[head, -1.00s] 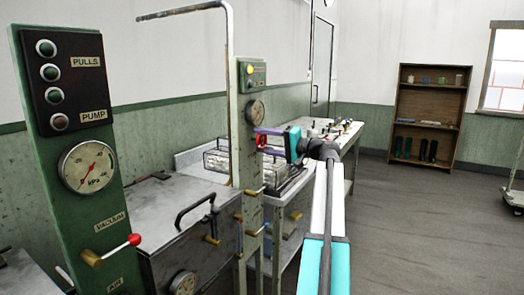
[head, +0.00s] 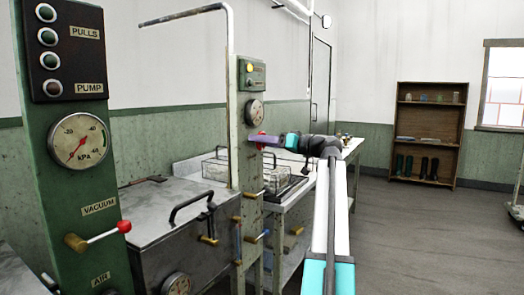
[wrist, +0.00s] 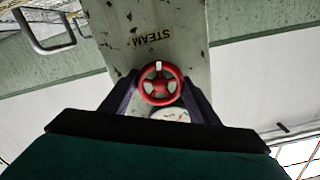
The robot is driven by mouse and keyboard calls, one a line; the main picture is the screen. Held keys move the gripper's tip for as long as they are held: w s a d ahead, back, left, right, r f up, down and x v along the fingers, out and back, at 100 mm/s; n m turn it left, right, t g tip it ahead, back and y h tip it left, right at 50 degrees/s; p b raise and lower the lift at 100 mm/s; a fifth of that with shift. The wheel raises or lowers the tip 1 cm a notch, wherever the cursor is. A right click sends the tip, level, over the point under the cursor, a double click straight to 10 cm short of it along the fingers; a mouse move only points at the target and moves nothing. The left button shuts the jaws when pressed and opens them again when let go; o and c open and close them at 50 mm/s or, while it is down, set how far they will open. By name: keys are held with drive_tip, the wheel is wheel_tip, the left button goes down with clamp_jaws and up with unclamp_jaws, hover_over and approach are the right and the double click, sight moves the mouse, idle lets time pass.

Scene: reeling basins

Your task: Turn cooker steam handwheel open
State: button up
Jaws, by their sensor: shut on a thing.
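The red steam handwheel (wrist: 160,84) sits on a pale, chipped post (wrist: 150,30) under the word STEAM, which appears upside down in the wrist view. A white mark shows at the top of its rim there. My gripper (wrist: 160,92) has its dark fingers on either side of the wheel and is shut on it. In the head view my gripper (head: 262,138) reaches the post (head: 246,170) from the right, and only a little red of the wheel (head: 260,135) shows, the rest hidden by the fingers.
A gauge (head: 255,110) sits just above the wheel on the post. A green panel (head: 75,160) with a red-tipped lever stands at the left. A metal cooker (head: 165,215) and a wire basket (head: 220,170) lie behind the post. Open floor (head: 420,235) is on the right.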

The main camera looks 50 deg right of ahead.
drive_tip(key=shift+f+n+b, duration=0.25)
drive_tip(key=shift+n+b, duration=0.5)
drive_tip(key=shift+n, duration=0.35)
drive_tip(key=shift+a, duration=0.1)
drive_tip(key=o, duration=1.1)
drive_tip(key=shift+r, duration=0.15)
drive_tip(key=shift+c, duration=0.2)
drive_tip(key=shift+s+r, duration=0.1)
drive_tip(key=shift+s, duration=0.1)
drive_tip(key=p+v, duration=0.2)
drive_tip(key=v, duration=1.1)
drive_tip(key=shift+s, duration=0.25)
